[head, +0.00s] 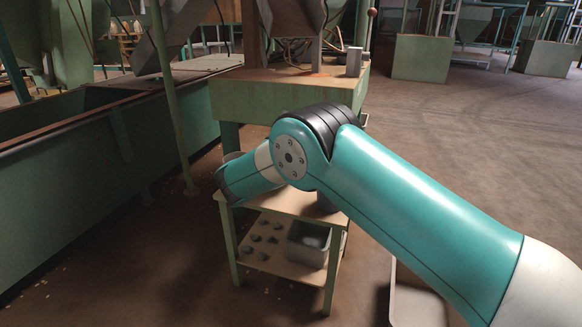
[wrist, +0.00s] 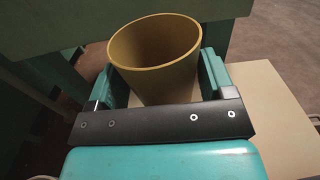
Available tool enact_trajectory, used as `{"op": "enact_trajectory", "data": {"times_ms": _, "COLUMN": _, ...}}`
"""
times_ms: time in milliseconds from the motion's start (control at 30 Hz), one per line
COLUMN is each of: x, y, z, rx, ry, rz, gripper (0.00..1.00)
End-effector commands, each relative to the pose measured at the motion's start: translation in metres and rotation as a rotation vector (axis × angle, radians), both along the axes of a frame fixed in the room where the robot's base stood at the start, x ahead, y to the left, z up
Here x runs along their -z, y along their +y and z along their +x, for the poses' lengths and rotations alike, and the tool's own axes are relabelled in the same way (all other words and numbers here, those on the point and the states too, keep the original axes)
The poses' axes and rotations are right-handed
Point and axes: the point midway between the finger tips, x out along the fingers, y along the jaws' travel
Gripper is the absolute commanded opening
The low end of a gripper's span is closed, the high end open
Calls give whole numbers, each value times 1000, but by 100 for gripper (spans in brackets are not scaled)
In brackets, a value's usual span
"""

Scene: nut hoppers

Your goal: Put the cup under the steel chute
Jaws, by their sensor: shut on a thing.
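An ochre, round-mouthed cup (wrist: 150,65) is between the teal fingers of my gripper (wrist: 164,78) in the wrist view. The gripper is shut on it, and its open mouth shows at the top. In the head view my arm hides the cup and the fingertips. A grey sloping metal chute (head: 182,22) comes down at the upper left, beside the green machine. I cannot tell for sure whether it is the steel chute, as other grey metal parts (head: 297,14) hang above the bench.
A green bench (head: 285,80) with a tan top stands behind my arm, with a small grey block (head: 354,61) on it. A low stand (head: 287,200) holds a grey bin (head: 308,244) and several dark round pieces below. A long green trough (head: 80,160) runs along the left.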

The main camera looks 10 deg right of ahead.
Motion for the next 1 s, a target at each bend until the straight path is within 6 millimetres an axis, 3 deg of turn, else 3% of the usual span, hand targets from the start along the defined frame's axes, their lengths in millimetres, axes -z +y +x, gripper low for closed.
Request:
{"op": "enact_trajectory", "data": {"times_ms": 333, "x": 45, "y": 0, "z": 0, "rx": 1, "ry": 1, "rz": -2, "gripper": 53}}
{"op": "enact_trajectory", "data": {"times_ms": 733, "x": 47, "y": 0, "z": 0, "rx": 1, "ry": -1, "rz": -1, "gripper": 53}}
{"op": "enact_trajectory", "data": {"times_ms": 767, "x": 48, "y": 0, "z": 0, "rx": 1, "ry": -1, "rz": -1, "gripper": 78}}
{"op": "enact_trajectory", "data": {"times_ms": 867, "x": 47, "y": 0, "z": 0, "rx": 1, "ry": -1, "rz": 0, "gripper": 100}}
{"op": "enact_trajectory", "data": {"times_ms": 1000, "x": 47, "y": 0, "z": 0, "rx": 1, "ry": 0, "rz": 0, "gripper": 100}}
